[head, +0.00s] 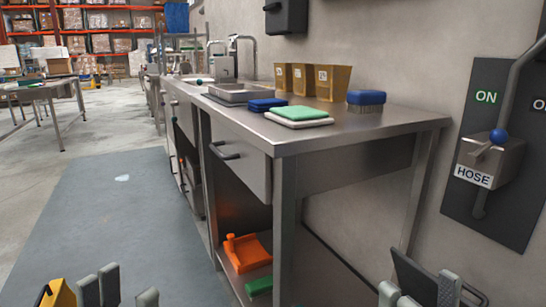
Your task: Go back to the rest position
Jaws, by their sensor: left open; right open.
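My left gripper (126,292) shows at the bottom left edge of the head view, over the floor. Its grey fingers are apart with nothing between them. My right gripper (420,291) shows at the bottom right edge, in front of the steel workbench (365,125). Its fingers are also apart and empty. Both grippers are cut off by the lower edge of the picture, and neither is seen touching anything.
The bench carries a green cloth (300,113), blue brushes (366,98), amber bins (333,83) and a steel tray (238,92). An orange item (248,252) lies on the lower shelf. A HOSE valve (490,157) is on the right wall. The grey floor mat (110,220) is largely clear.

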